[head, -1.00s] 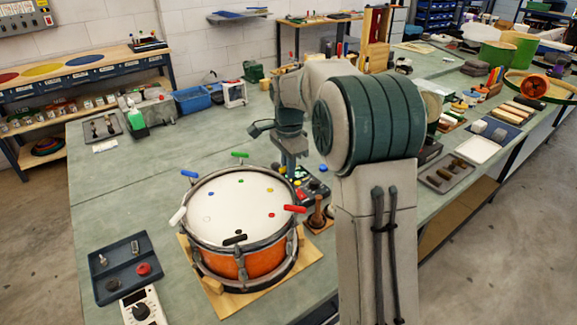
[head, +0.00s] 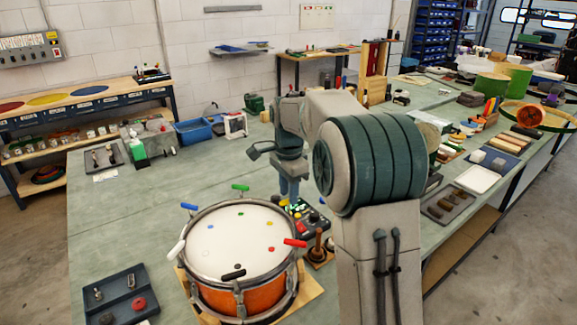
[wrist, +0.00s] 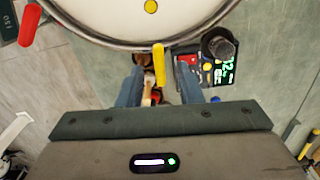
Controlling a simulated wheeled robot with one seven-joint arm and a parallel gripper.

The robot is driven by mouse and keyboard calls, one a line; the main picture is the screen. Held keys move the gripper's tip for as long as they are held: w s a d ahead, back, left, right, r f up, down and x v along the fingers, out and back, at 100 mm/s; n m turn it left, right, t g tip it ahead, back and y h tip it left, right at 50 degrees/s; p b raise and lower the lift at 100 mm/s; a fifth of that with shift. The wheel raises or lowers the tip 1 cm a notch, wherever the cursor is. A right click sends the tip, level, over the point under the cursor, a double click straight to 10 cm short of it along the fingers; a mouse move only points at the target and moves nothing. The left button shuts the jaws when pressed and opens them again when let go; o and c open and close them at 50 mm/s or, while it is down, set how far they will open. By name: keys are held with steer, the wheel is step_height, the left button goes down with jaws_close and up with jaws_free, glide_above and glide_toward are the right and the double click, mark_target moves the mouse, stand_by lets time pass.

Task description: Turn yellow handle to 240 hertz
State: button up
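The drum (head: 238,294) has an orange shell and a white head, with coloured handles around its rim. The yellow handle (wrist: 159,62) sticks out from the rim in the wrist view, with a yellow dot (wrist: 151,6) on the drum head inward of it. My gripper (wrist: 160,84) is open, its two blue fingers apart. In the wrist view the handle's outer end lies between the fingers, touching neither visibly. In the head view my gripper (head: 290,188) is at the drum's far right edge. A device with a green digital readout (wrist: 228,70) lies beside it; I cannot read it fully.
The red handle (head: 295,242) is on the rim near my gripper, and a green handle (head: 240,187) is on the far side. A wooden peg stand (head: 318,244) is right of the drum. A dark tray (head: 115,296) lies front left.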

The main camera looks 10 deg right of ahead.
step_height(320, 180, up, 11)
stand_by(0.3)
steer(key=shift+s, duration=0.1)
steer(key=s+f+n+t, duration=0.1)
steer(key=s+f+n, duration=0.3)
steer(key=s, duration=0.5)
steer(key=s+f+n+t, duration=0.1)
steer(key=s+f+n, duration=0.3)
steer(key=s, duration=0.6)
steer(key=s+f+n+t, duration=0.1)
steer(key=s+f+n, duration=0.3)
steer(key=s, duration=0.6)
steer(key=n, duration=0.2)
steer(key=shift+a+f+n, duration=0.2)
steer(key=shift+f+n, duration=0.05)
steer(key=shift+n, duration=0.05)
steer(key=shift+o, duration=0.4)
steer(key=shift+a, duration=0.1)
